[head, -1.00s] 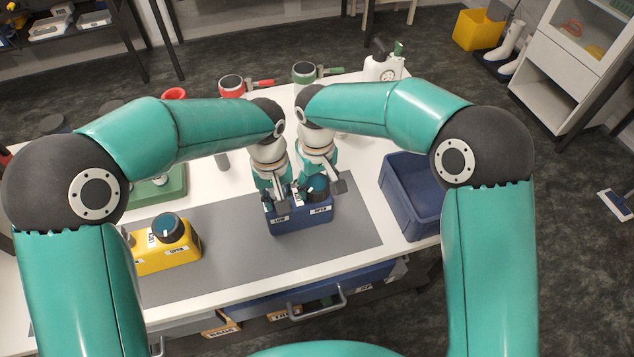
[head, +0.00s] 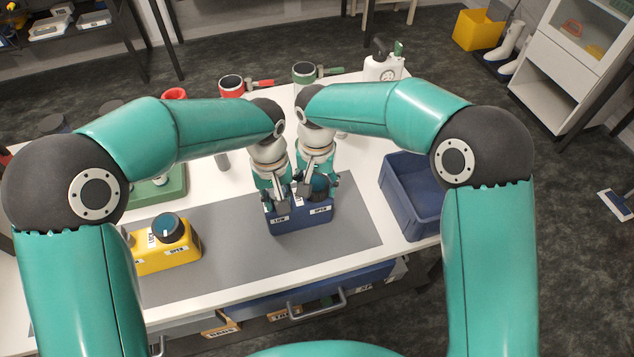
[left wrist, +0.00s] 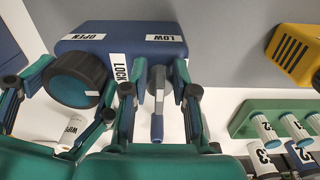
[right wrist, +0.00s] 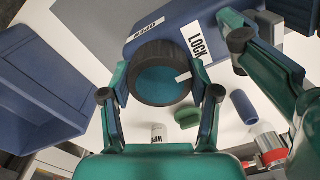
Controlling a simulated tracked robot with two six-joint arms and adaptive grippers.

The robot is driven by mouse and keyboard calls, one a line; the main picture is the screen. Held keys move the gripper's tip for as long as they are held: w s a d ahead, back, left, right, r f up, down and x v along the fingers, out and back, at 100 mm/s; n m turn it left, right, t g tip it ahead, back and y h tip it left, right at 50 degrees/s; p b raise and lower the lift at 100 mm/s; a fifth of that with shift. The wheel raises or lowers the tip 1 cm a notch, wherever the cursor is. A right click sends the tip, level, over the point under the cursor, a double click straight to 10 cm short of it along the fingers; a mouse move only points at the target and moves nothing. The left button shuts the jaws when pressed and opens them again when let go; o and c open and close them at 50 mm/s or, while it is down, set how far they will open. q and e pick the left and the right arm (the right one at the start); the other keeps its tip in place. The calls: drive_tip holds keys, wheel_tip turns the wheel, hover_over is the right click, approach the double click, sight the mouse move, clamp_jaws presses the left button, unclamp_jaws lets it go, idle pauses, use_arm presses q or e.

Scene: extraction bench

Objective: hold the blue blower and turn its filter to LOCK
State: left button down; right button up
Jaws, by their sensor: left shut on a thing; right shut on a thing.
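The blue blower (head: 300,222) stands on the grey mat, with labels LOW and OPEN on its front. Its round black filter (right wrist: 160,75) has a teal face and a white mark that points right, near the LOCK label (right wrist: 197,40). My right gripper (head: 318,188) has its fingers on either side of the filter and is shut on it. My left gripper (head: 279,192) is shut on the blower's grey and blue handle (left wrist: 157,100), beside the filter. The filter also shows in the left wrist view (left wrist: 75,82). The head view partly hides the filter behind my right gripper.
A yellow blower (head: 168,255) with a similar filter stands to the left on the mat. A blue bin (head: 408,200) stands close on the right. A green block (head: 172,185) and red and green-topped tools stand farther back. The two grippers are very close together.

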sight(316, 182)
idle(0.4)
drive_tip(key=o, duration=1.2)
drive_tip(key=shift+r, duration=0.1)
wheel_tip(316, 182, up, 12)
drive_tip(key=shift+f, duration=0.15)
use_arm(q)
drive_tip(key=c, duration=0.8)
unclamp_jaws()
drive_tip(key=shift+c, duration=0.2)
